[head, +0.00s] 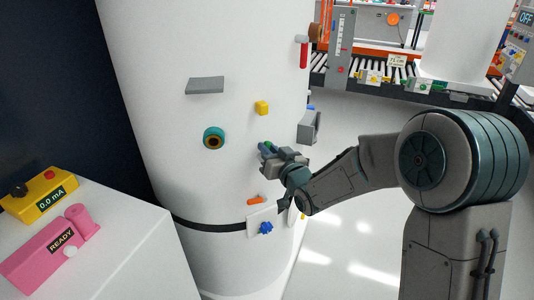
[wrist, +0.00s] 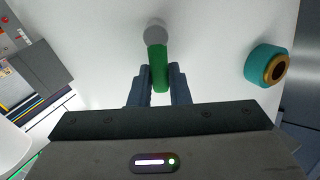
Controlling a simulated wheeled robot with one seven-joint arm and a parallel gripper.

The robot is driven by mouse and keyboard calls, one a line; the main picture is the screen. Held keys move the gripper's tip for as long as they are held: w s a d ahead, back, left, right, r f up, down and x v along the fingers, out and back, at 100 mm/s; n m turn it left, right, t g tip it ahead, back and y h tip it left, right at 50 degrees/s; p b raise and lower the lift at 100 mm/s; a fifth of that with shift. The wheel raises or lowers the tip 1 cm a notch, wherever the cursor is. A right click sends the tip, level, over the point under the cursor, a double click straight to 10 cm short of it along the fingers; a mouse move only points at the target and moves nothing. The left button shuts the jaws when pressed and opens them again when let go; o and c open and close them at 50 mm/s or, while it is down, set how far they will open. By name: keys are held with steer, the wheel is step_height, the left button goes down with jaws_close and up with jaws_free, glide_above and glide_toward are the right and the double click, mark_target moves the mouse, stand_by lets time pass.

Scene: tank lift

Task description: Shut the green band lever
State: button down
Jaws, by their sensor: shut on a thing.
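The green lever (wrist: 158,68) shows in the wrist view, with a round grey pivot (wrist: 156,33) at its far end on the white tank. My gripper (wrist: 158,86) is shut on the green lever, one blue-grey finger on each side of it. In the head view my gripper (head: 266,151) is at the front of the white tank (head: 160,60), and only a small bit of green shows there. The gripper hides most of the lever in the head view.
A teal and brown round port (head: 213,138) is left of my gripper. An orange handle (head: 256,201) and blue knob (head: 265,228) are below.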

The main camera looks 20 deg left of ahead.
steer(key=shift+w+d+f+m+b, duration=0.1)
steer(key=shift+w+d+f+m, duration=0.35)
steer(key=shift+m, duration=1.6)
steer(key=shift+w+d+f+m+b, duration=0.25)
steer(key=shift+f+m, duration=0.35)
steer(key=shift+m, duration=1.5)
steer(key=shift+w+d+f+m, duration=0.4)
steer(key=shift+f+m, duration=0.1)
steer(key=shift+m, duration=1.55)
steer(key=c, duration=1.4)
jaws_free()
steer(key=shift+o, duration=0.2)
steer(key=v, duration=1.3)
steer(key=shift+s+d, duration=0.25)
steer(key=shift+d, duration=0.05)
